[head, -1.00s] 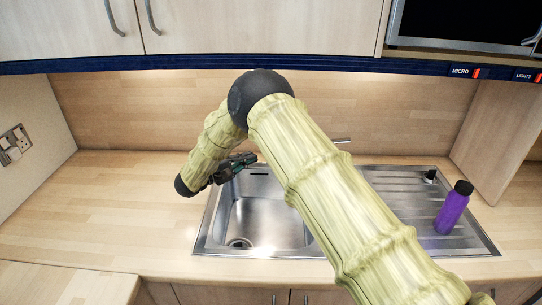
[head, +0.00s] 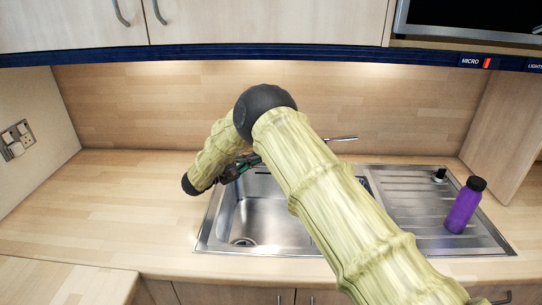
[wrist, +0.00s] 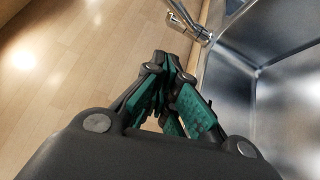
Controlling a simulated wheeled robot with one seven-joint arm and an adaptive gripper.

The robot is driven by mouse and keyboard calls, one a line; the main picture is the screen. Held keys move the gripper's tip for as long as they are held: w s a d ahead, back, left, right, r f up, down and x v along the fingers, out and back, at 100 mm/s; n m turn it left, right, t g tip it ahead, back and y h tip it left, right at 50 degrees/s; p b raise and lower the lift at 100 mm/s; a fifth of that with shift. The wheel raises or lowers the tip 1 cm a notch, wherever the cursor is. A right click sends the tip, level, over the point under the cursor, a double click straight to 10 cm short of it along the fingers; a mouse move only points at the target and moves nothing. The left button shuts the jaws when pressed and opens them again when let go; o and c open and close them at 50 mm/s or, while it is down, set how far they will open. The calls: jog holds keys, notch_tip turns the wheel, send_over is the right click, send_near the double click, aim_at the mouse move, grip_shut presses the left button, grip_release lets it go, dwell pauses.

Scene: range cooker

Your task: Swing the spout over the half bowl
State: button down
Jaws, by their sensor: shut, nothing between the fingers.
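The sink (head: 205,232) has a large bowl (head: 262,222) at the left. The half bowl is mostly hidden behind my arm; only a sliver of its right edge (head: 366,184) shows. A thin chrome bar of the tap (head: 342,139) sticks out right of my arm, behind the sink; the rest of the tap is hidden there. In the wrist view, chrome tap parts (wrist: 190,24) stand at the sink rim, beyond my fingertips and apart from them. My gripper (head: 252,160) is shut and empty, above the back left of the large bowl. Its fingers (wrist: 165,62) meet in the wrist view.
A purple bottle (head: 463,207) with a black cap stands on the ribbed drainer (head: 410,205), near a small black-topped item (head: 439,175). The counter left of the sink (head: 110,200) is clear. Wall cupboards (head: 260,22) and a microwave (head: 470,20) hang above.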

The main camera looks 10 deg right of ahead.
jog(key=d+p, duration=0.6)
jog(key=d, duration=0.5)
jog(key=shift+w+d+r+p, duration=0.15)
jog(key=shift+w+r+p, duration=0.1)
jog(key=shift+w+p, duration=0.1)
jog(key=shift+f, duration=0.15)
